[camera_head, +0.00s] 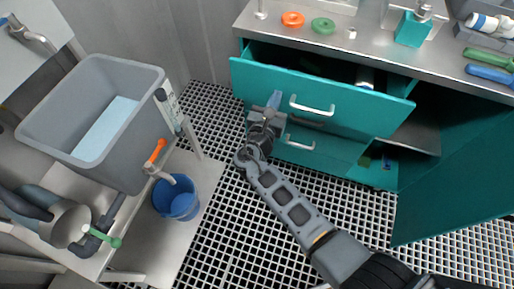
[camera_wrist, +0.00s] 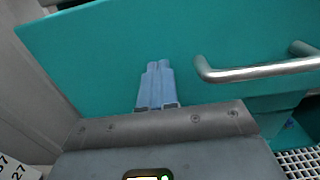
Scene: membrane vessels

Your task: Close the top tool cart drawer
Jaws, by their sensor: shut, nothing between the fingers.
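The teal tool cart's top drawer (camera_head: 349,110) is pulled out, with its open interior showing behind the front panel in the head view. It has a silver bar handle (camera_head: 312,104). My gripper (camera_head: 274,99) is at the left part of the drawer front, left of the handle. In the wrist view its two blue fingers (camera_wrist: 157,77) are together and empty, pointing at the teal front panel (camera_wrist: 115,50). The handle (camera_wrist: 255,70) is to their right. I cannot tell whether the fingertips touch the panel.
A lower drawer with a handle (camera_head: 299,143) sits below. An open teal cabinet door (camera_head: 455,165) stands at the right. A grey sink (camera_head: 120,160) and blue bucket (camera_head: 178,200) are at the left. The grated floor (camera_head: 215,125) between is clear.

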